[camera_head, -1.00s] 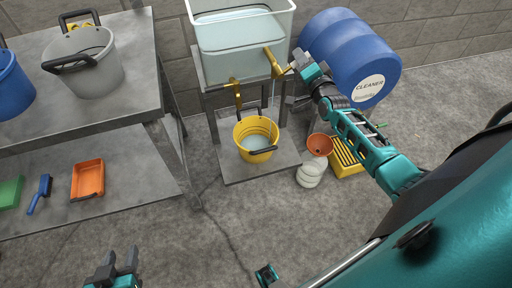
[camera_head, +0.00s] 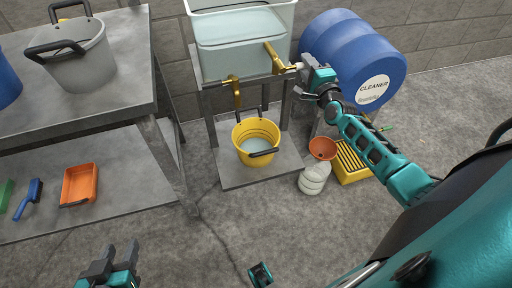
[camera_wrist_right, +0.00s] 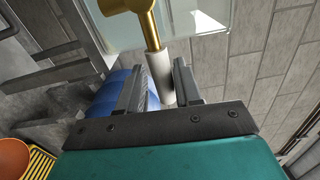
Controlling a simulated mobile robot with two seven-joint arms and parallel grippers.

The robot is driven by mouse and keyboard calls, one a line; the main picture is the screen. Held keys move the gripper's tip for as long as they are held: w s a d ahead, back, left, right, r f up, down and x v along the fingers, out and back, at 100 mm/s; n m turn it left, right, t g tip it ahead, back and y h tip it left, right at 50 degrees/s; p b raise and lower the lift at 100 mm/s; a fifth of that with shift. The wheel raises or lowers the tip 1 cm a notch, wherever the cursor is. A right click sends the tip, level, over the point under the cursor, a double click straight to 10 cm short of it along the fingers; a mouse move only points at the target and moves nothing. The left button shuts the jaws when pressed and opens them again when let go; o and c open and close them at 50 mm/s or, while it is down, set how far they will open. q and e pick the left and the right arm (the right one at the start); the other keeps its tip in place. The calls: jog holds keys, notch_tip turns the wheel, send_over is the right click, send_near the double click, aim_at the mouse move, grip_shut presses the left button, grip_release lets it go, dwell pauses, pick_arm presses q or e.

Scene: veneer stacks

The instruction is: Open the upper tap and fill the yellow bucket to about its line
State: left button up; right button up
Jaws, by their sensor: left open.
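The yellow bucket (camera_head: 256,140) stands upright on the low grey shelf under the tank, with pale water inside. The upper tap (camera_head: 273,56) is brass, on the right of the clear water tank (camera_head: 240,42); no stream shows below it. A lower brass tap (camera_head: 235,92) hangs above the bucket. My right gripper (camera_head: 306,73) is at the upper tap's lever. My left gripper (camera_head: 122,255) is open and empty at the bottom left. The bucket's line is not clear.
A blue cleaner drum (camera_head: 350,48) lies close behind my right gripper. A white bottle (camera_head: 314,178), an orange funnel (camera_head: 322,148) and a yellow crate (camera_head: 350,163) stand right of the bucket. A grey workbench (camera_head: 120,98) with a grey bucket (camera_head: 78,58) is at left.

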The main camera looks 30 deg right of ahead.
jog(key=shift+o, duration=1.1)
jog(key=shift+s, duration=0.1)
jog(key=p+v, duration=0.3)
jog(key=v, duration=0.4)
